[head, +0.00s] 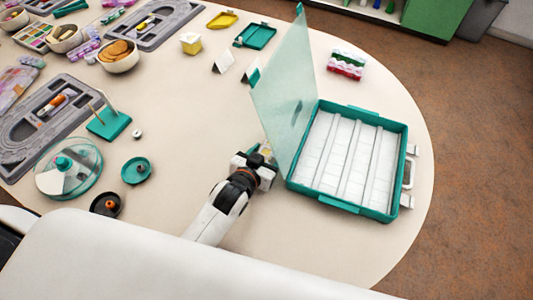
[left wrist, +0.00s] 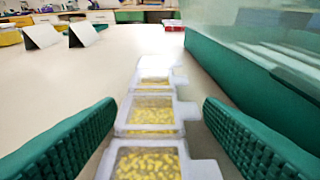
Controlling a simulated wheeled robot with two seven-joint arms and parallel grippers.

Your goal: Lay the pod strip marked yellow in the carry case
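The carry case (head: 393,190) is teal with a white slotted inside that looks empty. Its clear lid (head: 285,95) stands up along its left side, and its wall also shows in the left wrist view (left wrist: 245,95). The pod strip marked yellow (left wrist: 151,112) lies on the table left of the case, its clear pods full of yellow beads. In the head view it is mostly hidden by my left gripper (head: 266,153). In the left wrist view the fingers of this gripper (left wrist: 160,135) are apart on both sides of the strip, with gaps. My right gripper is not in view.
A stack of red, white and green strips (head: 346,65) lies behind the case. Two white folded cards (head: 224,61) stand at the back. A clear round dish (head: 69,168) and small teal pieces (head: 136,170) are to the left. Bare table lies in front of the case.

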